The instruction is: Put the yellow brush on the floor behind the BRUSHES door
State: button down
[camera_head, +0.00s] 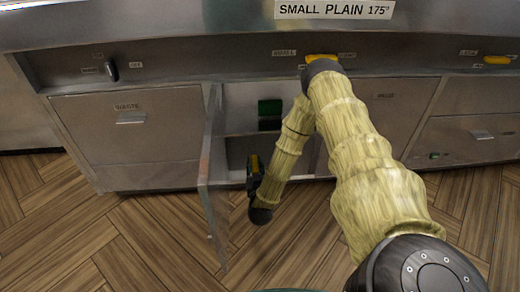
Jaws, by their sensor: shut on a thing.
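My gripper (254,178) hangs low in front of an open cabinet, just right of the open door (211,175). Inside the cabinet (236,105) there is a shelf edge, with a shadowed lower space behind my gripper. My forearm hides the right part of the opening.
A green object (269,114) sits inside the cabinet's upper part. A closed WASTE front (130,130) is at the left, and more closed fronts (470,140) are at the right. Yellow handles (497,60) stick out of the panel. The wooden floor (130,235) is clear.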

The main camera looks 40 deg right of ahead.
jog(key=shift+w+d+f+b, duration=0.85)
jog(key=shift+w+d+b, duration=0.7)
jog(key=shift+w, duration=0.7)
jog(key=shift+w+d+f+b, duration=0.85)
jog(key=shift+w+d+b, duration=0.65)
jog(key=shift+w, duration=0.7)
jog(key=shift+w+d+f+b, duration=0.85)
jog(key=shift+w+d+b, duration=0.7)
jog(key=shift+w, duration=0.7)
jog(key=shift+a+f, duration=0.25)
jog(key=shift+f, duration=0.3)
jog(key=c, duration=1.2)
grip_release()
jog(key=shift+o, duration=0.2)
jog(key=shift+r, duration=0.1)
